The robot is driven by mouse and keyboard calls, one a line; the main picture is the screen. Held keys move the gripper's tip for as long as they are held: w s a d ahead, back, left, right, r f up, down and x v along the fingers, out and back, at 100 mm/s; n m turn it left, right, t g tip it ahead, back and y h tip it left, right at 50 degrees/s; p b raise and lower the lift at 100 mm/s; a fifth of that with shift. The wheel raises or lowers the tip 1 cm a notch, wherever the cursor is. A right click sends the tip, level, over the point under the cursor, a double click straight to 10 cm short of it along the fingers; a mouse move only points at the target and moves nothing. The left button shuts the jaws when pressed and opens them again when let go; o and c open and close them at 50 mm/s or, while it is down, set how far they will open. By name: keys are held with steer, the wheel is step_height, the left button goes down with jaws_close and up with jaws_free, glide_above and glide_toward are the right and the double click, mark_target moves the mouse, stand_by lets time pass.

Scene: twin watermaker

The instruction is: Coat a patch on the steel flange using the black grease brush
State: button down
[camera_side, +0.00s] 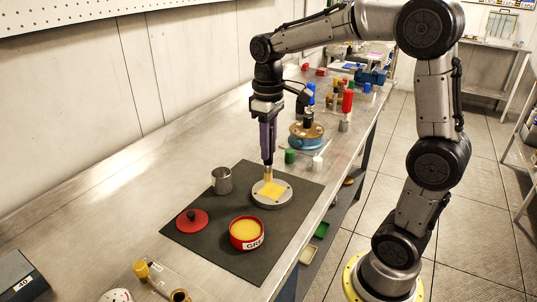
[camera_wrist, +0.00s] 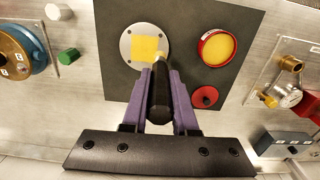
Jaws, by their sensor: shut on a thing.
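The steel flange (camera_side: 286,197) is a round grey disc lying on the dark mat. A yellow patch (camera_side: 273,191) covers part of its top; it also shows as a yellow square in the wrist view (camera_wrist: 145,46). My gripper (camera_side: 268,150), with purple fingers, is shut on the black grease brush (camera_wrist: 160,97) and holds it about upright, bristles down. The bristles (camera_side: 268,173) are at the yellow patch and appear to touch it. The grease tin (camera_side: 247,245) is red, open and full of yellow grease. Its red lid (camera_side: 192,221) lies beside it.
A metal cup (camera_side: 221,180) stands on the dark mat (camera_side: 205,257), left of the flange. A blue-and-brass fitting (camera_side: 306,137) and green (camera_side: 290,156) and white caps are behind the mat. Bottles and small parts stand farther back. A yellow-topped valve (camera_side: 142,269) is at the front.

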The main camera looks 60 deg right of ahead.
steer(key=shift+r, duration=0.8)
